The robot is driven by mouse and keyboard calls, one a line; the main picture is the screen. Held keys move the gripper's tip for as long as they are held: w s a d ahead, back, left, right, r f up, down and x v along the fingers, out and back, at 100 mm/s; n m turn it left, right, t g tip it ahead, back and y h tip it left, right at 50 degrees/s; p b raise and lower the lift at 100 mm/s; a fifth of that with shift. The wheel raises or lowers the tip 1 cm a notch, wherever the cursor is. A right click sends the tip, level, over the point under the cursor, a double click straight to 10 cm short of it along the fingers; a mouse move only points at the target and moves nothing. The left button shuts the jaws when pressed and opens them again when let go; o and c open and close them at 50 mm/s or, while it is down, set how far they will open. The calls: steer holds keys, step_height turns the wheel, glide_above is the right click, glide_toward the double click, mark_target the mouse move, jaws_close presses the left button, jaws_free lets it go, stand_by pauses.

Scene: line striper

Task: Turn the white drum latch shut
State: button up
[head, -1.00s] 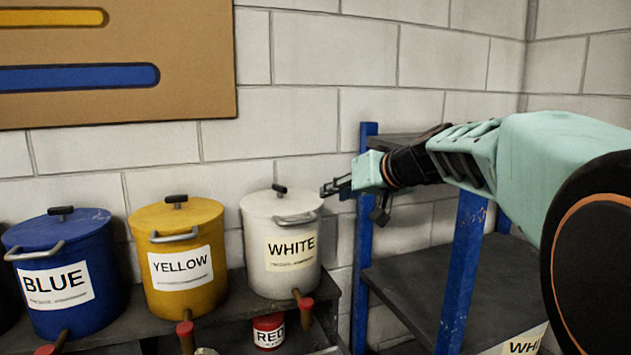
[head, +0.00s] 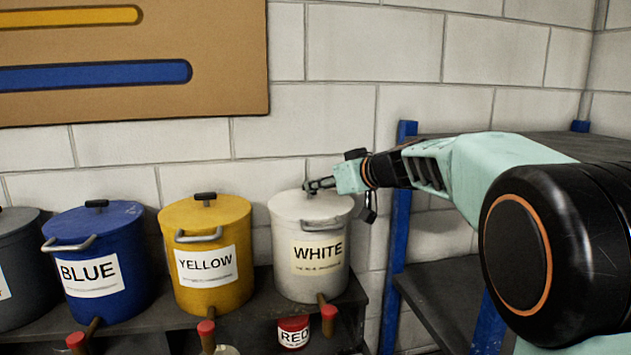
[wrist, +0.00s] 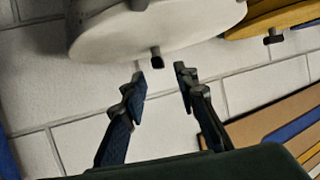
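The white drum (head: 310,265) stands at the right end of the row of drums, with a WHITE label on its front. In the head view my gripper (head: 318,184) is at the drum's lid, and it covers the latch on top. In the wrist view the drum (wrist: 150,28) fills the upper part. Its dark latch (wrist: 157,58) sticks out from the drum toward the gap between my fingers. My gripper (wrist: 162,77) is open and empty. The latch lies just past the fingertips, near the middle of the gap, and no contact shows.
The yellow drum (head: 205,255) and blue drum (head: 95,262) stand to the left, each with a dark latch on top. A small RED can (head: 293,332) sits below the white drum. A blue-posted shelf (head: 400,230) stands close on the right. The block wall is behind.

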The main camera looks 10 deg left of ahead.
steer(key=shift+p+x, duration=0.45)
steer(key=shift+x, duration=1.25)
steer(key=shift+c, duration=0.3)
jaws_close()
